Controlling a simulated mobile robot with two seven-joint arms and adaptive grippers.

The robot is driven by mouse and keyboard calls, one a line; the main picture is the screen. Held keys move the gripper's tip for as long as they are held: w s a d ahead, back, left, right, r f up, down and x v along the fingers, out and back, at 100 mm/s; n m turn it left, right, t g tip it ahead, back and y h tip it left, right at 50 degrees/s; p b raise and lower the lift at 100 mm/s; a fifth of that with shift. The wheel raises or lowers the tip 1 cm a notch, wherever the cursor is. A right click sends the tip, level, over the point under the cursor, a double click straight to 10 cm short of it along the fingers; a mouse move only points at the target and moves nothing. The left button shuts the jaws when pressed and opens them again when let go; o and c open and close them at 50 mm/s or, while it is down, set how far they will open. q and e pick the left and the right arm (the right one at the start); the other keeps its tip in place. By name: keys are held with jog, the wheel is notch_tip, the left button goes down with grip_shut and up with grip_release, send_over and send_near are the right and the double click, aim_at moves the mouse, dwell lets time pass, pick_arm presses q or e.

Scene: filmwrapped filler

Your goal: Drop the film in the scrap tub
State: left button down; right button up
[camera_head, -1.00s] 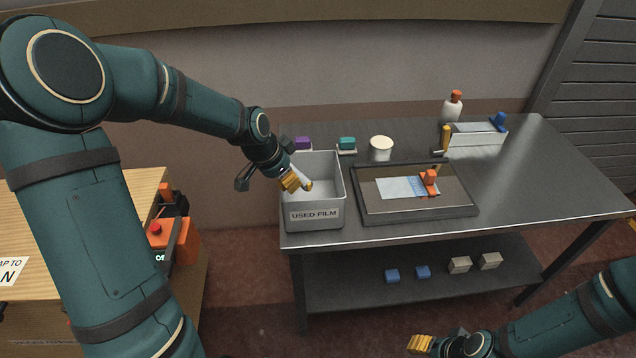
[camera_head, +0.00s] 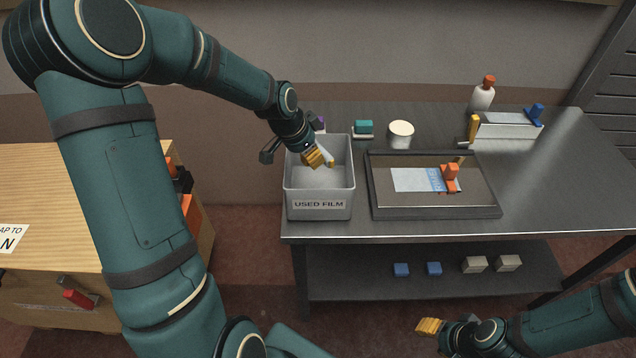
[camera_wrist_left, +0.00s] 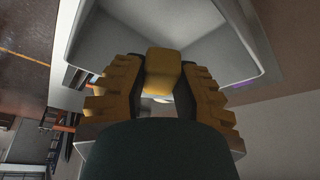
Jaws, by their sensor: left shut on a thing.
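The grey scrap tub labelled USED FILM (camera_head: 320,205) stands at the table's left end. Its pale inner wall shows in the left wrist view (camera_wrist_left: 215,40). In the left wrist view the yellow end (camera_wrist_left: 163,72) shows between the fingers; I cannot tell whether this piece is the film. A pale blue-and-white sheet (camera_head: 412,180) lies on the dark tray (camera_head: 435,212). My right gripper (camera_head: 428,326) is low in front of the table, its jaws unclear.
An orange tool (camera_head: 450,176) sits on the sheet. Behind the tray are a cream round container (camera_head: 401,131), a teal block (camera_head: 363,128), a white bottle (camera_head: 483,95) and a clear-sided holder (camera_head: 508,127). A wooden cabinet (camera_head: 75,205) stands left. The table's right part is clear.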

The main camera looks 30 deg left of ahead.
pick_arm(q)
jog(key=shift+f+b, duration=0.4)
jog(key=shift+f, duration=0.55)
jog(key=c, duration=0.7)
grip_release()
jog(key=shift+c, duration=0.2)
jog(key=v, duration=1.2)
